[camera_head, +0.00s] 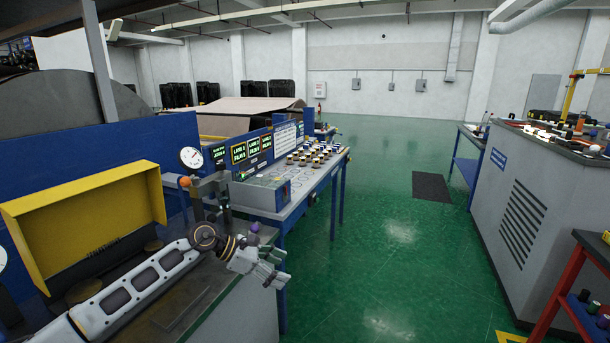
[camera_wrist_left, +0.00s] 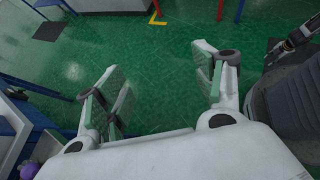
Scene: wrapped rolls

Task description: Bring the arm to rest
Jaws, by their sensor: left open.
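My left arm reaches in from the left in the head view, low over the grey bench top beside the yellow open box. My left gripper (camera_head: 270,268) is at its end, past the bench edge and in front of the blue-legged table. It is open. In the left wrist view the two fingers stand wide apart, with nothing between them but green floor behind the gripper (camera_wrist_left: 155,78). My right gripper does not show in either view.
Several small wrapped rolls (camera_head: 318,152) stand on the table (camera_head: 314,177) with lit panels. A yellow box (camera_head: 85,215) and a gauge (camera_head: 191,158) are close to my left arm. A grey cabinet (camera_head: 530,190) stands at right. Green floor (camera_head: 395,240) between is mostly clear.

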